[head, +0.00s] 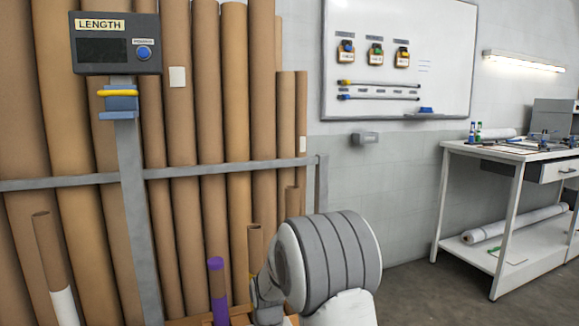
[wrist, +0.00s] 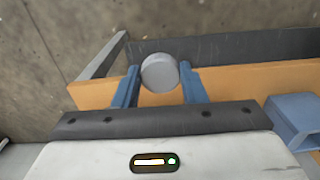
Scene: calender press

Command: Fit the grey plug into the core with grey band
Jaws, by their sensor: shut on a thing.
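My gripper (wrist: 161,80) shows in the wrist view with its two blue fingers on either side of the grey plug (wrist: 160,72). It is shut on the plug, whose round, flat light grey face shows between the fingertips. In the head view my arm hides the gripper and the plug. I cannot make out a core with a grey band in either view. A short brown core (head: 254,245) beside my arm is partly hidden.
Tall brown tubes (head: 210,110) fill the left behind a grey rail (head: 225,167). A LENGTH display (head: 117,43) stands on a post before them. A workbench (head: 510,152) is at the right. In the wrist view, an orange board (wrist: 255,78) and blue block (wrist: 297,118) lie near the fingers.

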